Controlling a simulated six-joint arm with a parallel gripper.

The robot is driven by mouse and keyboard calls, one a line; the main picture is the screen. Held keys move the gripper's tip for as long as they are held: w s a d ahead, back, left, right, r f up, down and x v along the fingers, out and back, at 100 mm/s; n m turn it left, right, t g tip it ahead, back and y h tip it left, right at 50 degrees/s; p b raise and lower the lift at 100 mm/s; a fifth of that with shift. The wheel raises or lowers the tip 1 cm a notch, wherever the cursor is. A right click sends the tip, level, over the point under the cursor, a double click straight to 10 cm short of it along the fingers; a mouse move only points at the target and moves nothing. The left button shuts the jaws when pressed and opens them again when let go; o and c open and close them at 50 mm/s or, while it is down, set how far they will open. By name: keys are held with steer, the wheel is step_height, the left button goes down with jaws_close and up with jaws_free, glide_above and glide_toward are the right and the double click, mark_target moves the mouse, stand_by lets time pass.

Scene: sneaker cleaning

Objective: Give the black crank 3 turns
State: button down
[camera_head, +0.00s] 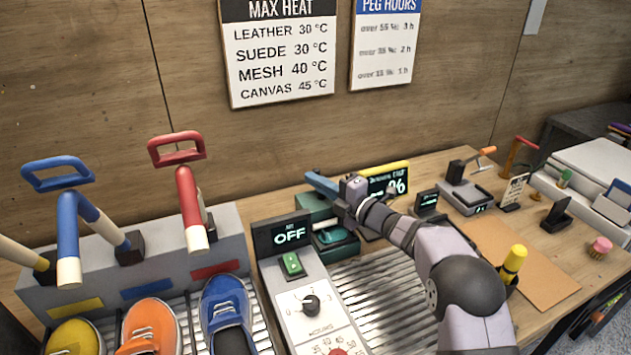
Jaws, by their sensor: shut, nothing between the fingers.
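No plainly black crank stands out. A small grey device (466,196) at the back right has a dark upright post and a thin arm with an orange grip (487,151), which may be a crank. A black pointer knob (310,304) sits on the white control box (318,316). My gripper (347,203) is shut and empty, by the teal box (319,230) and the blue bar (324,186) over it. My wrist partly hides its fingertips, and I cannot tell whether it touches the box.
A display reading OFF (288,234) stands left of my gripper. Blue, orange and yellow shoes (228,315) lie at left below large coloured handles (180,190). A yellow-topped bottle (514,262) stands right of my arm. The brown mat (535,275) has bare room.

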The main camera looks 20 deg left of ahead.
steer(key=shift+f+m+t+h+b, duration=0.15)
steer(key=shift+m+t+h+b, duration=0.8)
steer(key=shift+b, duration=0.95)
steer(key=shift+f+m+t+b, duration=0.1)
steer(key=shift+m+t+b, duration=0.45)
steer(key=shift+t+b, duration=0.4)
steer(key=b, duration=0.3)
steer(key=shift+w+d+h, duration=0.1)
steer(key=shift+w+h, duration=0.1)
steer(key=shift+h, duration=0.05)
steer(key=shift+b, duration=0.6)
steer(key=shift+t+b, duration=0.3)
steer(key=shift+b, duration=0.15)
steer(key=shift+m+t+h+b, duration=0.8)
steer(key=shift+b, duration=0.45)
steer(key=shift+w+d+b, duration=0.15)
steer(key=shift+w+b, duration=0.05)
steer(key=shift+b, duration=0.5)
steer(key=shift+w+d+r+b, duration=0.2)
steer(key=shift+r+b, duration=0.05)
steer(key=shift+b, duration=0.5)
